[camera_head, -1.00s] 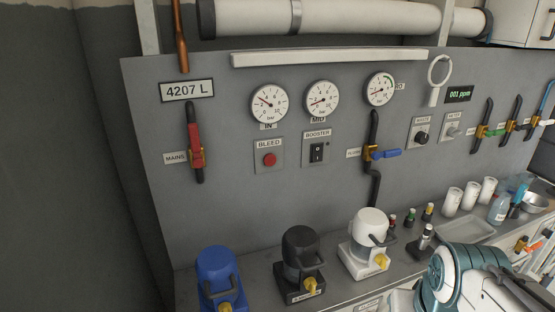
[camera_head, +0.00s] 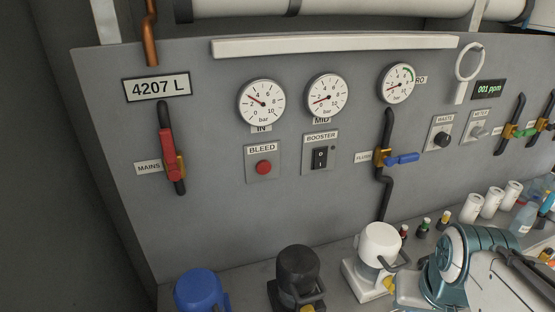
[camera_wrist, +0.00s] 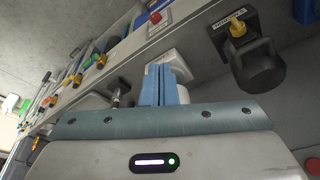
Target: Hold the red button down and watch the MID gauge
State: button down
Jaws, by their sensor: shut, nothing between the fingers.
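The red button (camera_head: 263,167) sits on a plate labelled BLEED, on the grey wall panel in the head view. Nothing touches it. The MID gauge (camera_head: 326,97) is a round white dial above and to the right of the button. Its needle points to the lower left, near the low end of the scale. My gripper (camera_wrist: 164,82) shows in the wrist view as blue fingers pressed together with nothing between them. In the head view my arm is at the lower right, well away from the button, and the fingertips cannot be made out.
Blue (camera_head: 201,290), black (camera_head: 297,275) and white (camera_head: 380,245) canisters stand on the counter below. The panel's front around the button is clear.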

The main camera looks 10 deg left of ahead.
aim_at(263, 173)
jog(key=w+a+r+m+t+y, duration=0.1)
jog(key=w+a+r+y, duration=0.1)
jog(key=w+a, duration=0.3)
jog(key=w+a+r+m+y, duration=0.2)
jog(key=w+a, duration=0.3)
jog(key=a, duration=0.7)
jog(key=w+a+r+m+t+y+b, duration=0.1)
jog(key=w+a+r+y, duration=0.2)
jog(key=a, duration=0.6)
jog(key=shift+w+a+m+t+y, duration=0.15)
jog(key=shift+w+m+t+y, duration=0.25)
jog(key=shift+w, duration=0.55)
jog(key=w+a+p, duration=0.2)
jog(key=w+a, duration=0.2)
jog(key=w, duration=0.3)
jog(key=shift+w+a, duration=0.25)
jog(key=shift+a, duration=0.05)
jog(key=shift+w+a, duration=0.25)
jog(key=shift+w, duration=0.1)
jog(key=shift+w+a, duration=0.25)
jog(key=shift+w, duration=0.2)
dwell(2.7)
